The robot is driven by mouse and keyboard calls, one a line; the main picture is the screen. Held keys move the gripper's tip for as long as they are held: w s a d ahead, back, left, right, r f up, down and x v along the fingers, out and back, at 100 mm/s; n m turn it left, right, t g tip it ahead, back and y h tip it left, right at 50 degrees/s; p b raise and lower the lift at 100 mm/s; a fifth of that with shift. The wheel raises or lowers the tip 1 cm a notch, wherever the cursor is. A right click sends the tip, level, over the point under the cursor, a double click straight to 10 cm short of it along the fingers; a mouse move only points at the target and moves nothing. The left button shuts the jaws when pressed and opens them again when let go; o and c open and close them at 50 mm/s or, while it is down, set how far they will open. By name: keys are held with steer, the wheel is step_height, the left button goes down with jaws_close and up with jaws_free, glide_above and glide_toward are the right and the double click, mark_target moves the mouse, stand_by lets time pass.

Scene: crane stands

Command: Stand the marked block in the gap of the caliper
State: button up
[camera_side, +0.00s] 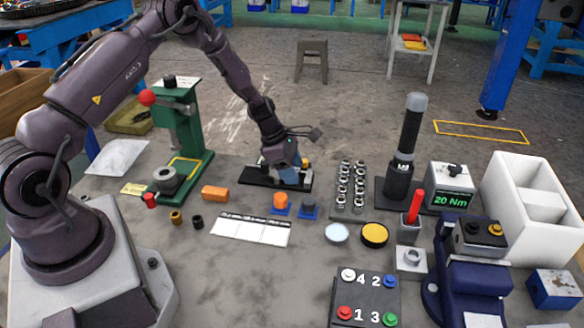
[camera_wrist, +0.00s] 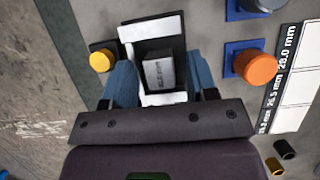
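The caliper has a black base (camera_side: 252,178) in the middle of the table in the side view. In the wrist view its white jaws (camera_wrist: 152,26) frame a dark gap, and a yellow knob (camera_wrist: 101,61) sits at its left. The marked block (camera_wrist: 159,72), grey with printed millimetre text too small to read surely, appears in that gap between the white parts. Whether it is fully seated I cannot tell. My gripper (camera_side: 289,178) is low over the caliper. In the wrist view its blue fingers (camera_wrist: 162,84) are apart on either side of the block, with visible space between.
A white strip (camera_side: 250,231) with millimetre labels lies nearer. A green stand (camera_side: 190,130) is left, a rack of metal parts (camera_side: 350,190) right.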

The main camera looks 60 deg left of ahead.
steer(key=v, duration=1.2)
steer(key=s+d+r+m, duration=0.3)
steer(key=d+r+m, duration=0.35)
steer(key=r, duration=0.45)
steer(key=s+d+r+m+y, duration=0.1)
steer(key=s+d+r+m, duration=0.2)
steer(key=s+m, duration=0.3)
steer(key=s+d+r+m+t+y, duration=0.1)
steer(key=s+d+r+m, duration=0.1)
steer(key=s+r+m, duration=0.2)
steer(key=s+d+r+m+t+y, duration=0.1)
steer(key=s+d+r+m, duration=0.2)
steer(key=s+m, duration=0.7)
steer(key=shift+s+d+r, duration=0.25)
steer(key=shift+s+d, duration=0.05)
steer(key=shift+d, duration=0.1)
